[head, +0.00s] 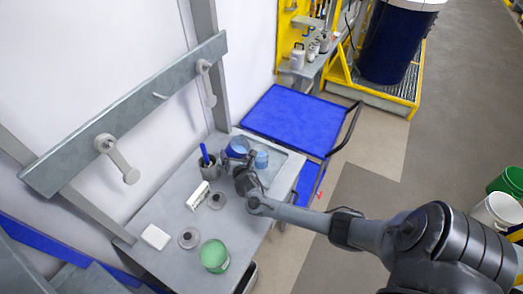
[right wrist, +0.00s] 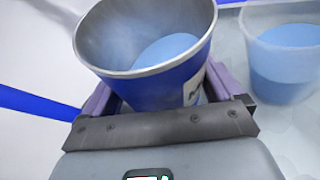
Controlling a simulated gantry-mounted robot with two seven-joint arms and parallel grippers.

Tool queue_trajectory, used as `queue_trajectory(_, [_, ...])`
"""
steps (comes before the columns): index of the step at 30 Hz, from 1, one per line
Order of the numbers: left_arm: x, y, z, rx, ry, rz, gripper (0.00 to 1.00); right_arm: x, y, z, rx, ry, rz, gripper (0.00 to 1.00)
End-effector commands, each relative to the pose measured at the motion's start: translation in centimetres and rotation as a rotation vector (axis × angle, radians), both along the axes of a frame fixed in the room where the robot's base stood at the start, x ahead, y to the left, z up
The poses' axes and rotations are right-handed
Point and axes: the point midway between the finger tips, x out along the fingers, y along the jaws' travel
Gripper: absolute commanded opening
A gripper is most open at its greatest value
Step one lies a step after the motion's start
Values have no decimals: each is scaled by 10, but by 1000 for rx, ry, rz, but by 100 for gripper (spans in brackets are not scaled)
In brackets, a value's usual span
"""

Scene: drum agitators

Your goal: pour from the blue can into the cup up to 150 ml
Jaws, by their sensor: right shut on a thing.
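The blue can (head: 237,148) is at the far end of the grey bench, held in my right gripper (head: 241,163). In the right wrist view the can (right wrist: 150,85) shows a bare metal rim and light blue liquid inside, with the gripper fingers (right wrist: 160,93) shut around its sides. I cannot tell whether it is tilted. The clear cup (head: 262,160) stands just right of the can, apart from it. In the right wrist view the cup (right wrist: 283,70) holds light blue liquid. No stream shows between them, and no level marks are readable. My left gripper is out of view.
A grey pot with a blue-handled tool (head: 208,165) stands left of the can. A white block (head: 198,196), round lids (head: 189,238) and an open green can (head: 215,256) are on the nearer bench. A blue cart (head: 290,120) stands beyond the bench.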

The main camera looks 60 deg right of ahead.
Motion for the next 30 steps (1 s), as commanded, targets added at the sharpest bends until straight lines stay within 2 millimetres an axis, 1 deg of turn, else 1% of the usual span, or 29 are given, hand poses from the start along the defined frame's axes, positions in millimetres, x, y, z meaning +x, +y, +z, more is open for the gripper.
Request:
queue_trajectory(1, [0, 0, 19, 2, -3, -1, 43, 3, 0, 18, -17, 14, -1, 44])
queue_trajectory(6, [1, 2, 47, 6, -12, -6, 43, 7, 3, 29, -70, 88, 0, 44])
queue_trajectory(12, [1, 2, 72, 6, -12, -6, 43, 11, 6, 42, -140, 183, -1, 44])
queue_trajectory(21, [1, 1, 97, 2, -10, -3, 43, 15, 10, 54, -223, 297, 0, 44])
queue_trajectory(30, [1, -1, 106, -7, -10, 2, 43, 17, 11, 59, -263, 351, 0, 44])
